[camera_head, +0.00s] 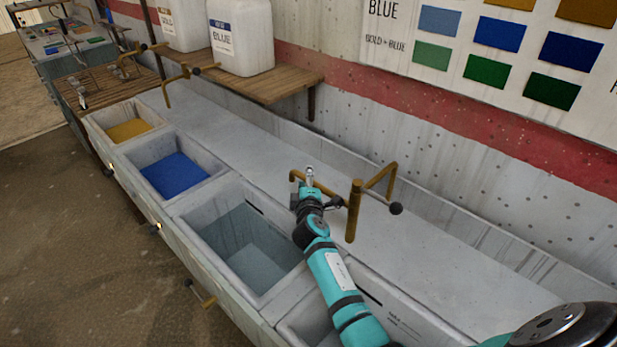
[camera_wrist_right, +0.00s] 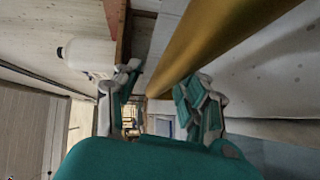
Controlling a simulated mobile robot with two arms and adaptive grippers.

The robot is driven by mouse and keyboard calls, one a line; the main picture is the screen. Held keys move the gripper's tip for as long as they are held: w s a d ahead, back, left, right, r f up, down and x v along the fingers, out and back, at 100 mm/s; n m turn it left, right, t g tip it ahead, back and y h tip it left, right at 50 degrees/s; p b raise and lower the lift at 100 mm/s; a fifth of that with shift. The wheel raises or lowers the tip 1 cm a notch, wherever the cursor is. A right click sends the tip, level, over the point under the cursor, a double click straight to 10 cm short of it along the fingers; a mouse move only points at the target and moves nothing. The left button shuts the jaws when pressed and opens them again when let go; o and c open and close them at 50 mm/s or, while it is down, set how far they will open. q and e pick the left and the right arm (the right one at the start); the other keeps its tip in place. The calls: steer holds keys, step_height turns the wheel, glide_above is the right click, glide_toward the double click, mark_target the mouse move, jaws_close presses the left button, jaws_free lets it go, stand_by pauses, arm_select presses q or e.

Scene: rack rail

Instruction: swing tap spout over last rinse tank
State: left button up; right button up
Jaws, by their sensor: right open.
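A brass tap (camera_head: 353,212) stands on the trough's back ledge. In the right wrist view the gripper (camera_wrist_right: 158,90) is open, with a brass pipe (camera_wrist_right: 215,40) running close to the right finger; contact is unclear. A rinse tank with clear water (camera_head: 245,245) lies left of my arm. Another tank (camera_head: 302,322) is partly hidden under it. My left gripper is out of view.
Tanks of yellow (camera_head: 128,130) and blue (camera_head: 172,176) liquid are farther along the trough. Another brass tap (camera_head: 185,73) stands at the far end. White jugs (camera_head: 240,35) stand on a wooden shelf (camera_head: 270,88) by the wall. The ledge right of the tap is clear.

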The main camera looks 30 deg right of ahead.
jaws_close()
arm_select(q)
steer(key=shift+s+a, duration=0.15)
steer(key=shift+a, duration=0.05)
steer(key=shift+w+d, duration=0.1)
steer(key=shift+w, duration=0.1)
arm_select(e)
steer(key=shift+r, duration=0.1)
